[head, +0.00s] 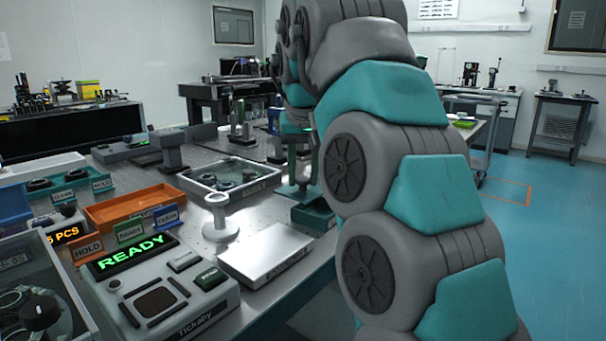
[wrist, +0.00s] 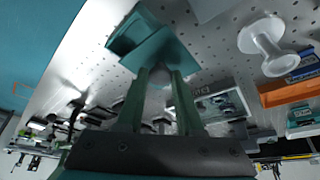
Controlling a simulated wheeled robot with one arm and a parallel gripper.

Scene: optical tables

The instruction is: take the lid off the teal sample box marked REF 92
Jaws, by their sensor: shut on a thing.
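The teal sample box (head: 313,217) stands on the optical table, partly hidden behind my arm in the head view. It also shows in the wrist view (wrist: 129,32); its REF 92 marking is not readable. My gripper (wrist: 160,77) is shut on the pale knob of the teal lid (wrist: 172,54). In the head view the lid (head: 294,191) hangs below my fingers (head: 301,160), above and a little behind the box. In the wrist view it looks turned and shifted relative to the box, overlapping part of it.
A glass-topped case (head: 230,175), a white pedestal (head: 219,220) and a silver block (head: 266,254) stand left of the box. An orange tray (head: 135,205) and a READY device (head: 155,290) are further left. The table's edge runs close by on the right.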

